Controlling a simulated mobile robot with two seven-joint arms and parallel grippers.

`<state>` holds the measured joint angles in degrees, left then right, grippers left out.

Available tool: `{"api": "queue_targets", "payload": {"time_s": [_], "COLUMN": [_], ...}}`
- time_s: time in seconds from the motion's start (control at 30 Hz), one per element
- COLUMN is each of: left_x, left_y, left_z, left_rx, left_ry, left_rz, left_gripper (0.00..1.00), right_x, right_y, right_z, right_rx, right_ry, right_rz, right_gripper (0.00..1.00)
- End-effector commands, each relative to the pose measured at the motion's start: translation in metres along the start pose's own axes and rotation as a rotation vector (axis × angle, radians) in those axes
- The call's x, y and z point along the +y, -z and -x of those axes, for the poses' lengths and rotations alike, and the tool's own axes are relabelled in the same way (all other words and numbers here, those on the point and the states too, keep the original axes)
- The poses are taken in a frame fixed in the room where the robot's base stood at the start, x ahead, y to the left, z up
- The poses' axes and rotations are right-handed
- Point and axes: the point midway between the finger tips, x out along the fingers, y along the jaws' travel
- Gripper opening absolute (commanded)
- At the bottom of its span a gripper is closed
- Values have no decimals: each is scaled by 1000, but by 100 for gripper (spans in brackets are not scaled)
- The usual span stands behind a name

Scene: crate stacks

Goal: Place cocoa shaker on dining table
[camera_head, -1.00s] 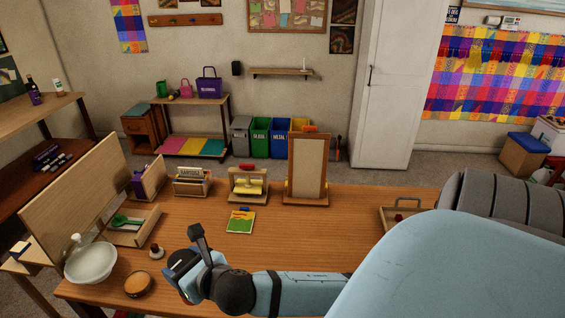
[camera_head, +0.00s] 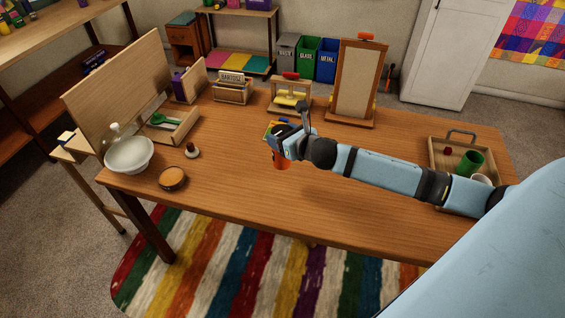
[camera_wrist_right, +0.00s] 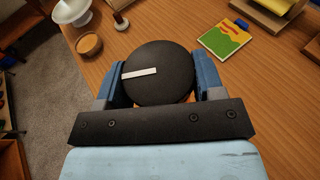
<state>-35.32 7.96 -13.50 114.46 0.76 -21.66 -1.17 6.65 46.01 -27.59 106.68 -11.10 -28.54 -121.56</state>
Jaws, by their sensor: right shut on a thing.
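My right gripper (camera_head: 283,146) is over the wooden table (camera_head: 370,165), left of its middle. It is shut on the cocoa shaker (camera_head: 281,160), whose orange side shows below the fingers. In the right wrist view, the shaker's round black lid with a white bar (camera_wrist_right: 158,75) sits between the two blue fingers (camera_wrist_right: 160,84). The shaker looks upright. I cannot tell whether its base touches the table. My left gripper is not in view.
A yellow-green booklet (camera_wrist_right: 224,36) lies just behind the gripper. A white bowl (camera_head: 130,156), a round brown item (camera_head: 173,178) and a small knob-topped item (camera_head: 192,151) stand at the left. A tray (camera_head: 437,157) with a green cup is at the right. The table's front middle is clear.

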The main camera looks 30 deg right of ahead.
Motion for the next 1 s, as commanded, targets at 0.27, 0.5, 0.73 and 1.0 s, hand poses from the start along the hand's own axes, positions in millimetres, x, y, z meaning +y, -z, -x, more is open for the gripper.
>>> {"api": "queue_targets", "payload": {"time_s": [0.27,0.5,0.73,1.0], "left_x": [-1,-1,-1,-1], "left_y": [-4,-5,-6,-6], "left_z": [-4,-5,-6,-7], "left_rx": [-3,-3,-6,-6], "left_ry": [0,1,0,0], "left_rz": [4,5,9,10], "left_gripper": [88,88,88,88], "right_x": [0,0,0,0], "right_y": [53,71,95,96], "right_z": [-17,-22,-29,-30], "right_rx": [0,1,0,-1], "right_ry": [1,0,0,0], "right_rz": [-3,-2,-2,0], "right_gripper": [15,15,15,15]}}
